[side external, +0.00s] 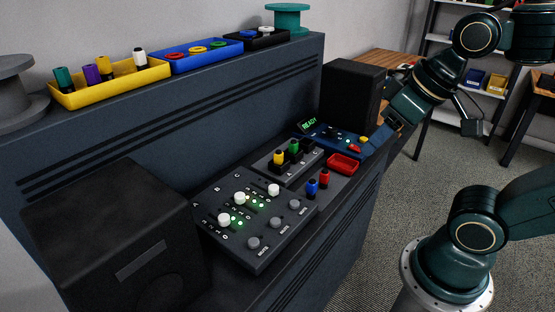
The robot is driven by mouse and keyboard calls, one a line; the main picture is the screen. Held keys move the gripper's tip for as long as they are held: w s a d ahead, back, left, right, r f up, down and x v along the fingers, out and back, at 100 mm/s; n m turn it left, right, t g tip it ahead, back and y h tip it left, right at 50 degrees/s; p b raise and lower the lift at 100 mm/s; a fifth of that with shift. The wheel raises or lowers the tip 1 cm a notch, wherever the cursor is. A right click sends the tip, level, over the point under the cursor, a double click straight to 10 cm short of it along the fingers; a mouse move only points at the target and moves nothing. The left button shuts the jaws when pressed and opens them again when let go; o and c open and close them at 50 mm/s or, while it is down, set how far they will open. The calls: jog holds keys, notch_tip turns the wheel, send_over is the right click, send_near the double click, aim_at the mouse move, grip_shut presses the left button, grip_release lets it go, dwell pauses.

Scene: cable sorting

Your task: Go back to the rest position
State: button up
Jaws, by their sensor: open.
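My gripper (392,125) is at the upper right in the side external view, at the right end of the console. Its fingertips are small and dark here, and I see nothing held between them. A yellow plug (279,157) and a green plug (294,147) stand upright on a grey lettered block (262,165). A blue plug (312,187) and a red plug (324,177) stand upright to the right of that block. My gripper is apart from these plugs.
A mixer panel (265,232) has white and grey knobs and lit green lights. A blue panel (325,136) reads READY, near a small red tray (342,164). Black speakers (352,95) flank the desk. Yellow (115,86), blue (205,55) and black trays line the ledge.

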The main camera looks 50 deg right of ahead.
jog(key=shift+s+d+f, duration=0.1)
jog(key=shift+s+f, duration=0.15)
jog(key=shift+s, duration=0.2)
jog(key=shift+c, duration=0.2)
dwell(1.7)
